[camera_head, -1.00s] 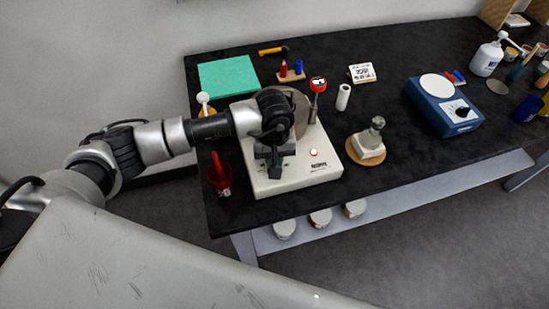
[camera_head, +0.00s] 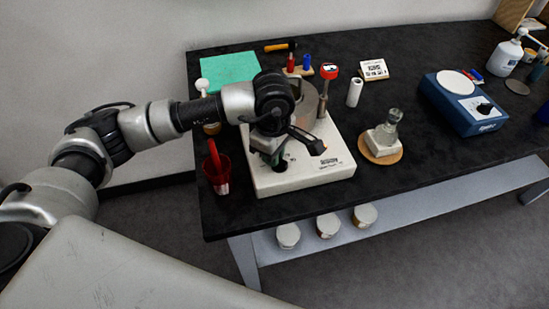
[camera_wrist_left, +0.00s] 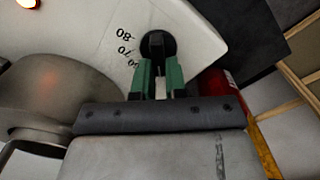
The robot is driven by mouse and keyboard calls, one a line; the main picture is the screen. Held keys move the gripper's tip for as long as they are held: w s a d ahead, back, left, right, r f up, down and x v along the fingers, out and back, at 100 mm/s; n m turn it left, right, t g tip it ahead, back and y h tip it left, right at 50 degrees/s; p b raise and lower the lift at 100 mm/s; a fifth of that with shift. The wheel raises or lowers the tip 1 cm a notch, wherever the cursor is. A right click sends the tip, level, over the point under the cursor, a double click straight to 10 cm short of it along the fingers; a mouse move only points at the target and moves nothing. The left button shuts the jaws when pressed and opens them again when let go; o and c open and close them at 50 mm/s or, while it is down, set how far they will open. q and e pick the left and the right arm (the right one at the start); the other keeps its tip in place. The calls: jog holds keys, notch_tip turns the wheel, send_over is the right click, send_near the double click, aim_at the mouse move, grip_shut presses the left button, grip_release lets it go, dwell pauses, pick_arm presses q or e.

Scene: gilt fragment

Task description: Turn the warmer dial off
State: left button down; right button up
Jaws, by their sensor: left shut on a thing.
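The white warmer (camera_head: 318,178) stands at the front left of the black table, with a metal pot on top. In the left wrist view its white panel (camera_wrist_left: 85,25) carries the printed numbers 80, 70 and a partly covered one beside the black dial (camera_wrist_left: 158,43). A lit red lamp (camera_wrist_left: 28,3) shows at the top left. My left gripper (camera_wrist_left: 158,80) has its green fingers closed on the dial. In the head view the gripper (camera_head: 277,158) is low at the warmer's front left, and the arm hides the dial. My right gripper is not in view.
A flask on a cork mat (camera_head: 390,157) and a blue hotplate (camera_head: 470,122) stand to the right. A red-topped post (camera_head: 328,72) rises behind the warmer.

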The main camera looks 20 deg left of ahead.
pick_arm(q)
jog(key=n+b, duration=0.1)
jog(key=n, duration=0.1)
jog(key=n+b, duration=0.2)
jog(key=shift+s+f, duration=0.15)
jog(key=shift+s, duration=0.2)
jog(key=shift+s+n+b, duration=0.15)
jog(key=shift+n+b, duration=0.4)
jog(key=shift+n, duration=0.65)
jog(key=c, duration=1.2)
grip_release()
jog(key=shift+o, duration=0.2)
jog(key=shift+r, duration=0.2)
notch_tip(320, 180, up, 11)
jog(key=shift+f+b, duration=0.15)
jog(key=shift+b, duration=0.3)
jog(key=shift+f, duration=0.1)
